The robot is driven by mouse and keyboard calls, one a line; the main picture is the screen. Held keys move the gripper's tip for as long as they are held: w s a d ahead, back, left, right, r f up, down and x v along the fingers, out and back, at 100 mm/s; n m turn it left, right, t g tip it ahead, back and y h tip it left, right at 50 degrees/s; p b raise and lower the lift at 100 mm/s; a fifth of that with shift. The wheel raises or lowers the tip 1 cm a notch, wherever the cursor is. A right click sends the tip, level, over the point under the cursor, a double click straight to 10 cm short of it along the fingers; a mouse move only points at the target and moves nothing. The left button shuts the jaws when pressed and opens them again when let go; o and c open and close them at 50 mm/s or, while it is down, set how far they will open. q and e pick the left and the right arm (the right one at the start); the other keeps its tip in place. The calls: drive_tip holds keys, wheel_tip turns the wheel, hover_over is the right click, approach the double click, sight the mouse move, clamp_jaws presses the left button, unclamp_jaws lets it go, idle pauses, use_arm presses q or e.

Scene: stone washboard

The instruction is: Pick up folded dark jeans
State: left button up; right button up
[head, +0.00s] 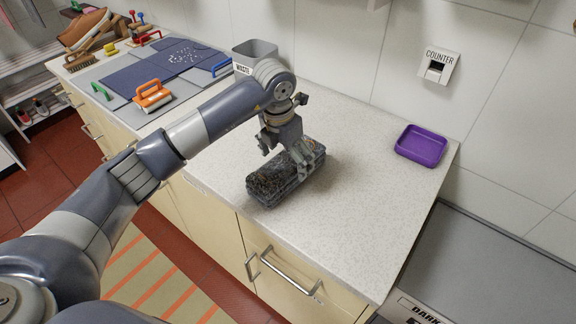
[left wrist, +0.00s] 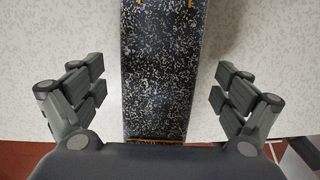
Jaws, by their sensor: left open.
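The folded dark jeans (head: 268,184) lie as a black bundle with white speckles on the pale countertop, in the middle of the head view. In the left wrist view the jeans (left wrist: 160,100) run lengthwise between the fingers, with orange stitching at both ends. My left gripper (head: 284,162) is over the bundle and partly hides it. In the left wrist view its fingers (left wrist: 157,75) are open, one on each side of the jeans, with a visible gap on both sides. My right gripper is not in view.
A purple tray (head: 421,146) stands at the counter's right. A grey waste bin (head: 257,53) is behind my left arm. An orange-handled tool (head: 152,96) and blue cloth pieces (head: 130,75) lie at left. A bin labelled "DARK" (head: 418,311) is lower right. The counter around the jeans is clear.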

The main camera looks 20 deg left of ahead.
use_arm(q)
wheel_tip(320, 180, down, 2)
drive_tip(key=shift+w+f, duration=0.1)
drive_tip(key=shift+w, duration=0.05)
drive_tip(key=shift+w+d+f, duration=0.1)
drive_tip(key=shift+f, duration=0.2)
drive_tip(key=shift+c, duration=0.9)
drive_tip(key=c, duration=1.4)
drive_tip(key=shift+c, duration=0.2)
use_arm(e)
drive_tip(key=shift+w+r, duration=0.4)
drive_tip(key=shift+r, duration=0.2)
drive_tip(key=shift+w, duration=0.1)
